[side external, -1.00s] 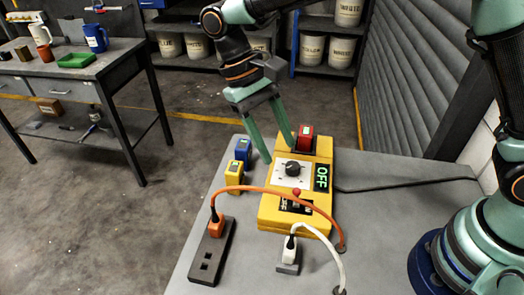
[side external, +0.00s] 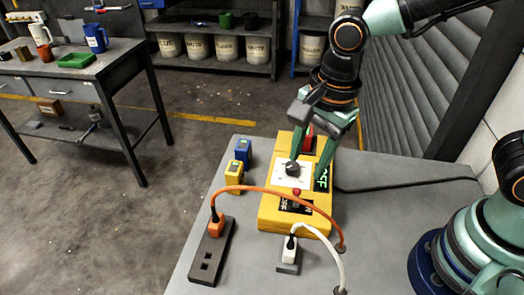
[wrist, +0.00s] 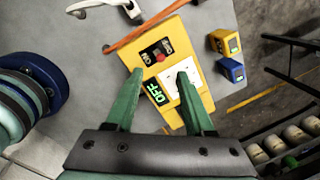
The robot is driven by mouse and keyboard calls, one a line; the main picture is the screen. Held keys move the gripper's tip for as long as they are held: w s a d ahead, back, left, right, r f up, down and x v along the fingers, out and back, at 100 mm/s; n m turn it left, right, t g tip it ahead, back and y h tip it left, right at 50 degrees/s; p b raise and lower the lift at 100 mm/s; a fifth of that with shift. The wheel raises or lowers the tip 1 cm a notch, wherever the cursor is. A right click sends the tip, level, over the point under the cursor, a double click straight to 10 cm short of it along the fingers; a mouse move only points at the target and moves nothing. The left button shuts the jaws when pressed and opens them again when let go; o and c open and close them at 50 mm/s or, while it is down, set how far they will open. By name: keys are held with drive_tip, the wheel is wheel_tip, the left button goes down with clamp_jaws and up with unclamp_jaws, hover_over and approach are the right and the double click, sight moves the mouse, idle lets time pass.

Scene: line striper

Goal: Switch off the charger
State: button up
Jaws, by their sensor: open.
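The yellow charger (side external: 266,213) sits on the grey bench. Its white dial plate (side external: 284,182) carries a black knob (side external: 292,169). A red-tipped switch (side external: 296,191) stands on a black label panel; it also shows in the wrist view (wrist: 159,58). The display (wrist: 157,94) reads OFF in green; a finger partly hides it in the side view. My gripper (side external: 307,170) is open and empty above the charger, one finger by the knob and the other over the display. In the wrist view my gripper (wrist: 160,73) overlaps the plate, and the knob is hidden. I cannot tell whether anything touches.
A red block (side external: 308,140) sits at the charger's back, partly hidden. Blue (side external: 243,150) and yellow (side external: 234,172) blocks stand left. An orange cable (side external: 280,190) arches across the charger's front from a dark strip (side external: 208,262). A white plug (side external: 289,252) stands in front.

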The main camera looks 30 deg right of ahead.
sight(298, 189)
drive_tip(key=f, duration=0.3)
drive_tip(key=w+f, duration=0.1)
drive_tip(key=f, duration=0.6)
drive_tip(key=shift+w+a+f, duration=0.1)
drive_tip(key=shift+w+f, duration=0.05)
drive_tip(key=shift+f, duration=0.1)
